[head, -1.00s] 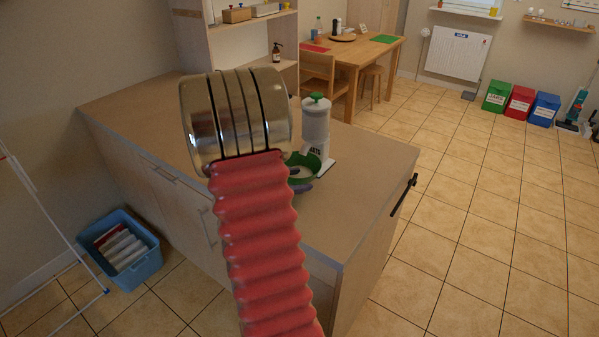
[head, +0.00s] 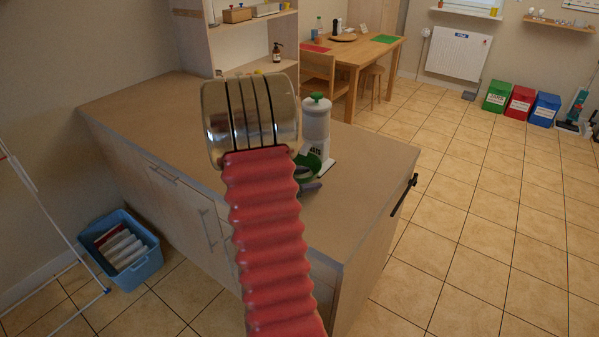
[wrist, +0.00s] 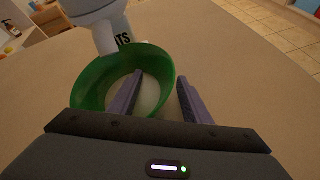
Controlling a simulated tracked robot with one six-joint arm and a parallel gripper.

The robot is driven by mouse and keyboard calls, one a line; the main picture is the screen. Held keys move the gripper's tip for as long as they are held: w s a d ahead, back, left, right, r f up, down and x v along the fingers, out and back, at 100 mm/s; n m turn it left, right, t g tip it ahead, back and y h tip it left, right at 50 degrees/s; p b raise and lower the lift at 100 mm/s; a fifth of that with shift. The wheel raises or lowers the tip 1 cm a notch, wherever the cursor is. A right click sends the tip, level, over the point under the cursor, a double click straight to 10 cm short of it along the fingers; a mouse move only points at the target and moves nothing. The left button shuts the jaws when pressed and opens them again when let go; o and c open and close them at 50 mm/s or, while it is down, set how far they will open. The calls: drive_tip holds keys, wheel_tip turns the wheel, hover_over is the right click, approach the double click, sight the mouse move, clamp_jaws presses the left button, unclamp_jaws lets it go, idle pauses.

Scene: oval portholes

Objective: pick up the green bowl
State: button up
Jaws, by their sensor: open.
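The green bowl (wrist: 87,88) stands on the counter under the spout of a white dispenser in the wrist view; its inside bottom looks pale. In the head view the bowl (head: 313,162) is mostly hidden behind my arm. My gripper (wrist: 160,76) is open. Its left finger reaches over the bowl's inside and its right finger is outside the right rim, so the right wall lies between them. I cannot tell whether either finger touches the bowl. In the head view only a bit of the gripper (head: 313,186) shows beside my arm.
The white dispenser (head: 316,125) with a green knob and partly visible lettering stands close behind the bowl. The counter (head: 365,170) is clear to the right and left. A shelf unit with a dark pump bottle (head: 276,53) is at the back. A black handle (head: 404,195) juts from the counter's right side.

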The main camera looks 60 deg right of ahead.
drive_tip(key=shift+c, duration=0.4)
clamp_jaws()
